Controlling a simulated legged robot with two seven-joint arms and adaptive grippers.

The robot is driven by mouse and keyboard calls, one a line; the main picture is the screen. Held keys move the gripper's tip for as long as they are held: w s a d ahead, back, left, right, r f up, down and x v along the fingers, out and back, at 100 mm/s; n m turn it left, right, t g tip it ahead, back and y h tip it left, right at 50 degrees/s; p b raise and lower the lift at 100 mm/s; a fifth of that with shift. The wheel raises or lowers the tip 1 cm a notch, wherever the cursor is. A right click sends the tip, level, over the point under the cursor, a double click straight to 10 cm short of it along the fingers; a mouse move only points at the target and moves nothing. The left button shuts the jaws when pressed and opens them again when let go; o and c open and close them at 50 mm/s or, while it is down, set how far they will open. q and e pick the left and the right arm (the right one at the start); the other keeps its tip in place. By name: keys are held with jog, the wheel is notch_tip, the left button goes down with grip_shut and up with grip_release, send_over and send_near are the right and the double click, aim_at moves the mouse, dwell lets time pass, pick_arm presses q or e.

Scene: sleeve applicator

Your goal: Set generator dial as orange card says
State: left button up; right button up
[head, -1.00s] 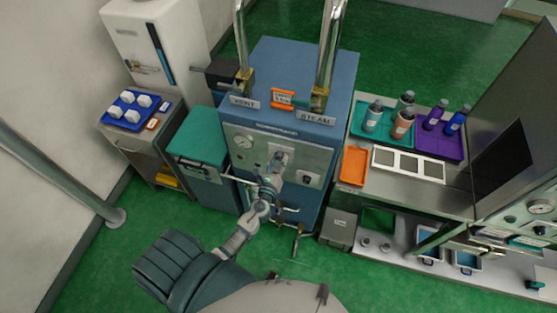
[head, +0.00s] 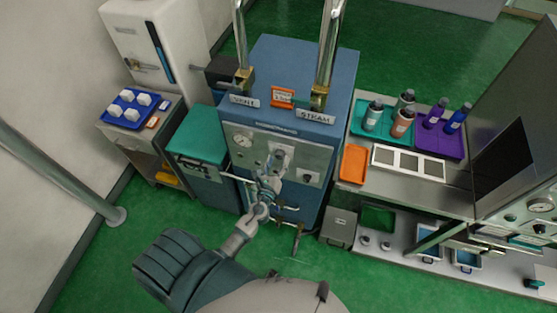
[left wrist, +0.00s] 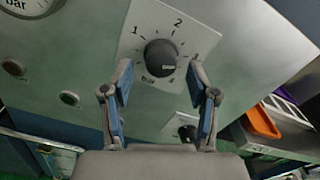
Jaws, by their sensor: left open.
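The blue steam generator (head: 300,70) stands in the middle of the head view. An orange card (head: 283,97) stands on its top between the VENT and STEAM labels; its writing is too small to read. In the left wrist view a black dial (left wrist: 160,57) sits on a white plate (left wrist: 143,24) marked 1, 2, a partly covered number and "bar". A pale mark shows on the dial's lower right side. My left gripper (left wrist: 161,78) is open, its blue-padded fingers apart just below the dial. In the head view the left gripper (head: 279,160) covers the dial. My right gripper is not in view.
A pressure gauge (head: 242,140) is left on the panel, and a second black knob (head: 309,178) is lower right. Pipes and handles stick out below. A teal bin (head: 201,133) stands left, and a steel bench with an orange tray (head: 354,165) stands right.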

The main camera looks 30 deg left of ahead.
pick_arm(q)
jog(key=v, duration=1.1)
jog(key=shift+w+f, duration=0.1)
jog(key=s+f+n+g+h, duration=0.1)
jog(key=s+f+n+g, duration=0.25)
jog(key=f, duration=0.75)
jog(key=s+f+n+g, duration=0.3)
jog(key=s+f+n, duration=0.1)
jog(key=f, duration=0.7)
jog(key=s+f+n+g+h, duration=0.1)
jog(key=s+f+n+g, duration=0.25)
jog(key=f, duration=0.75)
jog(key=s+d+f+n+g+h, duration=0.1)
jog(key=s+f+n+g, duration=0.2)
jog(key=s+f+n, duration=0.4)
jog(key=s+d+f+n+g+h+b, duration=0.1)
jog(key=s+f+n, duration=0.7)
jog(key=s, duration=0.9)
jog(key=d+f+g, duration=0.1)
jog(key=g, duration=0.1)
jog(key=shift+f+g, duration=0.3)
